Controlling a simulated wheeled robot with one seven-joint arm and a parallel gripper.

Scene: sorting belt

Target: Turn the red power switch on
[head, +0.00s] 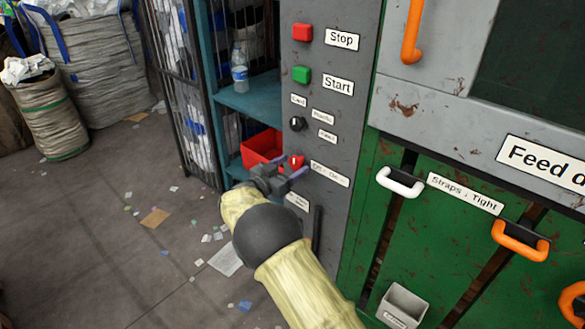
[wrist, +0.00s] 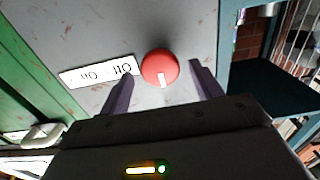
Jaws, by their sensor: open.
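The red power switch (head: 297,161) is a round knob on the grey control panel, next to an "Off - On" label (head: 329,174). In the wrist view the red knob (wrist: 158,66) has a white mark at its lower edge, and the label (wrist: 97,71) appears upside down on its left. My gripper (head: 284,169) is in front of the panel at the knob. In the wrist view its two dark fingers (wrist: 160,84) are spread, one on each side of the knob, with visible gaps. I cannot tell whether the tips reach around it in depth.
A red Stop button (head: 303,32), a green Start button (head: 301,74) and a black selector knob (head: 297,124) are higher on the panel. A white handle (head: 400,182) projects to the right. A blue-green shelf with a red bin (head: 262,147) stands to the left.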

